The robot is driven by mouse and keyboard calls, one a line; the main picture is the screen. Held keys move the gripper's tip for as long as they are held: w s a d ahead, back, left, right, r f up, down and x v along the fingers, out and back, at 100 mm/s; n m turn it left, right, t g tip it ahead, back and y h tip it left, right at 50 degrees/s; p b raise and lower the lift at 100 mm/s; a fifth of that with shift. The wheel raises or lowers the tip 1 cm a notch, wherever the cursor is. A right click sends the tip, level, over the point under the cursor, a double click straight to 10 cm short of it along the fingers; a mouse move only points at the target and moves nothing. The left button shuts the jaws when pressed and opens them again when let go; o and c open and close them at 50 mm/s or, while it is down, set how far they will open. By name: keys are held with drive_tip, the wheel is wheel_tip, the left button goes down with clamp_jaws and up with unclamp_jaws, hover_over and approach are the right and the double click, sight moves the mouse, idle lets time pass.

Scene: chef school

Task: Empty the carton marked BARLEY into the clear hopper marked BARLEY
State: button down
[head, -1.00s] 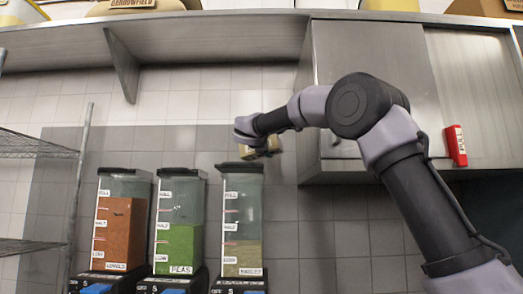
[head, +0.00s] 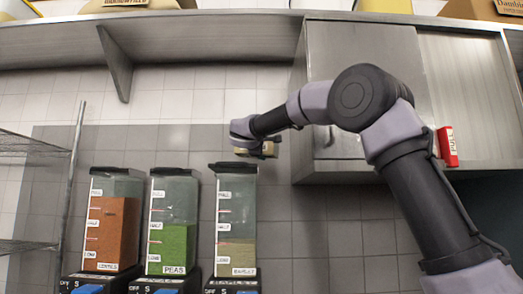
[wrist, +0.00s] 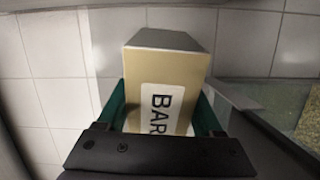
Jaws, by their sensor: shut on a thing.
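My gripper (head: 262,149) is shut on a tan carton (head: 269,149), which also shows in the wrist view (wrist: 165,75). The carton's white label reads "BAR", with the rest hidden by my gripper (wrist: 160,105). Its grey end points away from my wrist. The clear hopper marked BARLEY (head: 237,205) is the rightmost of three, with pale grain up to a little above its LOW mark. The carton is above and slightly right of this hopper's dark top, apart from it. I cannot tell whether the top is open. A clear wall with grain (wrist: 300,110) shows at the wrist view's right.
A hopper of orange lentils (head: 110,225) and a hopper of green peas (head: 173,220) stand to the left. A wire rack (head: 35,145) is at far left. A steel cabinet (head: 365,50) hangs behind my arm, with a red pull box (head: 447,147). A shelf (head: 200,40) runs above.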

sight(264, 147)
drive_tip(key=shift+m, duration=0.7)
drive_tip(key=s, duration=0.5)
drive_tip(key=shift+s, duration=0.15)
drive_tip(key=s, duration=2.3)
drive_tip(key=s+a+f+m, duration=0.3)
drive_tip(key=f+m, duration=0.2)
drive_tip(key=m, duration=0.3)
drive_tip(key=shift+s+a+f+m, duration=0.15)
drive_tip(key=shift+s+f+m, duration=0.15)
drive_tip(key=shift+s, duration=0.05)
